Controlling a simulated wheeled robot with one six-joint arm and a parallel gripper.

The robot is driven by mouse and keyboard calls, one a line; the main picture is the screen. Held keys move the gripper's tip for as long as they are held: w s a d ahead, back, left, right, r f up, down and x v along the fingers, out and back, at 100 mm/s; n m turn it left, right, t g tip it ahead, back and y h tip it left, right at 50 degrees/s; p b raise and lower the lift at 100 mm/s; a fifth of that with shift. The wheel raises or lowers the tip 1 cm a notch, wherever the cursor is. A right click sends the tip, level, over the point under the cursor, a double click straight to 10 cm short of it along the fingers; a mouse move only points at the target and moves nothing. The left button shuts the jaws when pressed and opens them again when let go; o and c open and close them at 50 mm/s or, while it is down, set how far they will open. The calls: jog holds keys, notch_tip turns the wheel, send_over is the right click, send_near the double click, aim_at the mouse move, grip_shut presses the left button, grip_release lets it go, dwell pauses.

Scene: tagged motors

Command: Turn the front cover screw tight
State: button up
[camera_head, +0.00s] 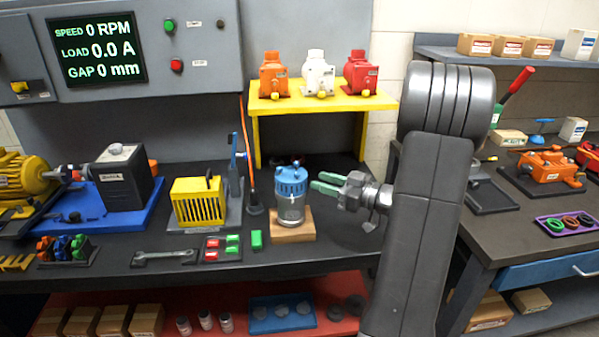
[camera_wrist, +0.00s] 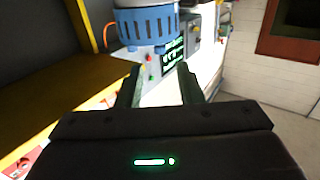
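A silver motor (camera_head: 291,208) with a ribbed blue cap (camera_head: 291,182) stands upright on a wooden block (camera_head: 292,225) on the dark bench. The blue cap (camera_wrist: 148,24) also shows at the top of the wrist view, beyond my fingers. My gripper (camera_head: 326,183) is to the right of the motor, its green fingers pointing left toward the blue cap. In the wrist view, my gripper (camera_wrist: 158,84) has its two fingers apart with nothing between them. I cannot make out a front cover screw in either view. Whether the fingertips touch the cap cannot be told; they look apart from it.
A yellow shelf (camera_head: 318,101) with orange, white and red motors stands behind. A blue lever press (camera_head: 233,165) and yellow slotted box (camera_head: 198,200) stand left. A tray of red and green blocks (camera_head: 222,247) and a wrench (camera_head: 165,255) lie in front. A second bench is right.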

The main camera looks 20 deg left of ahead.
aim_at(300, 175)
jog(key=a, duration=0.2)
jog(key=a+p, duration=0.1)
jog(key=a, duration=0.5)
jog(key=shift+w+a, duration=0.15)
jog(key=shift+w, duration=0.15)
grip_shut()
